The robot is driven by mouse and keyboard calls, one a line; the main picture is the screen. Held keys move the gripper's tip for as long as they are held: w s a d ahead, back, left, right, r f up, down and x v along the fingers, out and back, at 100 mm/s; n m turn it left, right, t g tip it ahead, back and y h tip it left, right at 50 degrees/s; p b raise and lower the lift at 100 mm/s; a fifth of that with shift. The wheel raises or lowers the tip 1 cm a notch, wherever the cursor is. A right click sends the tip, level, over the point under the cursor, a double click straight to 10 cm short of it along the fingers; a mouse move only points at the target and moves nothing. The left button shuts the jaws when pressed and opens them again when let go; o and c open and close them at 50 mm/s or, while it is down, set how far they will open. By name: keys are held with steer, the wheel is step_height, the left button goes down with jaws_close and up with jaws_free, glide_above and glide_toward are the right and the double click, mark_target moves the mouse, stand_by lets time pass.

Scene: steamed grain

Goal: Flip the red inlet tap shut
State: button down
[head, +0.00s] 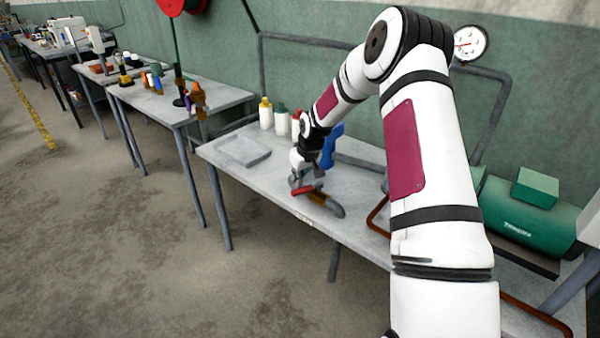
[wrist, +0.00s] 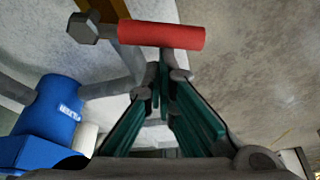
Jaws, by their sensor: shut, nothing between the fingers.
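The red tap handle (head: 303,190) shows at the front edge of the grey bench, beside a brass-coloured fitting (head: 321,200). In the wrist view the red handle (wrist: 160,35) lies crosswise just beyond my fingertips, with a grey bolt head (wrist: 82,27) to its left. Part of the brass fitting (wrist: 105,8) shows at the top edge. My gripper (head: 303,181) is shut and empty, close to the handle. In the wrist view its fingertips (wrist: 165,75) meet below the handle; I cannot tell if they touch it.
A blue object (head: 331,147) stands behind my gripper and shows at left in the wrist view (wrist: 55,105). White bottles (head: 281,123) and a flat grey tray (head: 243,151) are on the bench (head: 225,155). A green machine (head: 525,218) sits right of my arm. The floor in front is clear.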

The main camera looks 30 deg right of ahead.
steer(key=shift+s+a+n+y+p, duration=0.2)
steer(key=shift+s+n+y+p, duration=0.35)
steer(key=shift+s+n, duration=0.5)
steer(key=shift+s+f, duration=0.1)
steer(key=shift+s, duration=0.15)
